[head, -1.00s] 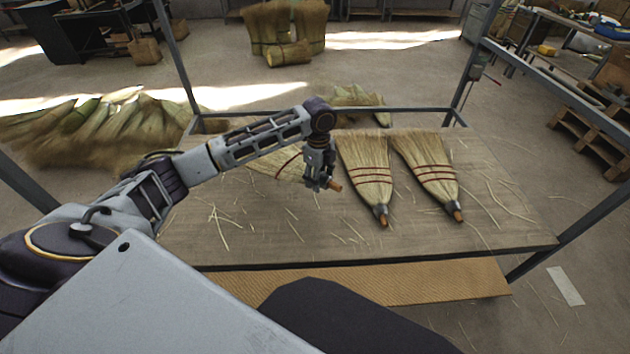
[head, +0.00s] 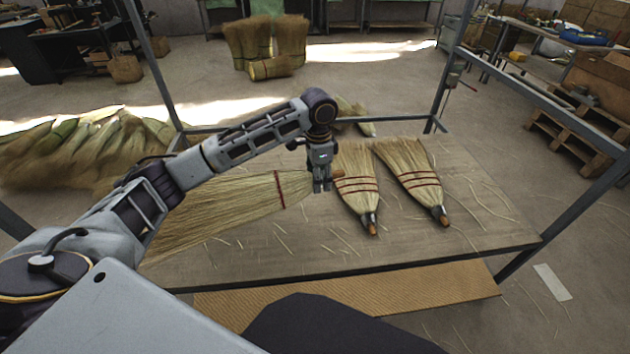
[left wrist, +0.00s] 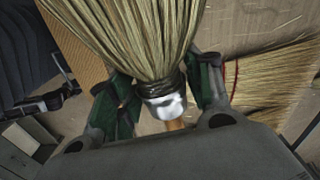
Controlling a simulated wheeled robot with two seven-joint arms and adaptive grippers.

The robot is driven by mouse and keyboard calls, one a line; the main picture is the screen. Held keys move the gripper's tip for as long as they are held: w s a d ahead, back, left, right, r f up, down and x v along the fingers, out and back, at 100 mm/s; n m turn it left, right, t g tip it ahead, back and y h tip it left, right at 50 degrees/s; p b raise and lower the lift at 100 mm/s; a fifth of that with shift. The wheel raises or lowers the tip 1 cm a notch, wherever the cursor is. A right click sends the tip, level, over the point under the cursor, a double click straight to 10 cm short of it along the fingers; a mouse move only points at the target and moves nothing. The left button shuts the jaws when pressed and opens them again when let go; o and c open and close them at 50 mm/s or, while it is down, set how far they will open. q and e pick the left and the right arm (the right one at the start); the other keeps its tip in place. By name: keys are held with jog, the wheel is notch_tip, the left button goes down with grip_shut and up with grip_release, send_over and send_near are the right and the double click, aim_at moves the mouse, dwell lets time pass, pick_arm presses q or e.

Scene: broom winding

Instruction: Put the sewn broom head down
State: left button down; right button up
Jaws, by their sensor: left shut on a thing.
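My left gripper (head: 321,186) is shut on the neck of a straw broom head (head: 215,212). The broom head extends left from the gripper over the left part of the table (head: 300,258), with a red stitched band near the neck. I cannot tell whether it touches the top. In the left wrist view, the gripper's green fingers (left wrist: 163,100) stand either side of the held broom head's dark-bound neck; its straw (left wrist: 130,35) fans upward. Two finished broom heads, a nearer-left one (head: 357,185) and a right one (head: 414,180), lie right of the gripper, necks toward me. My right gripper is not visible.
Loose straw litters the tabletop; its right end is free of broom heads. Metal frame posts (head: 150,65) rise at the table's corners. A straw pile (head: 85,150) lies on the floor at left, and bundles (head: 265,48) stand behind. A pallet (head: 575,135) is at right.

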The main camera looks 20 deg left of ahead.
pick_arm(q)
jog(key=r+n, duration=0.1)
jog(key=n, duration=0.1)
jog(key=d+r+n, duration=0.1)
jog(key=r+n, duration=0.1)
jog(key=d+r+n, duration=0.1)
jog(key=n, duration=0.1)
jog(key=shift+s+d+r+n, duration=0.1)
jog(key=shift+d+r+n, duration=0.1)
jog(key=shift+r+n, duration=0.1)
dwell(0.4)
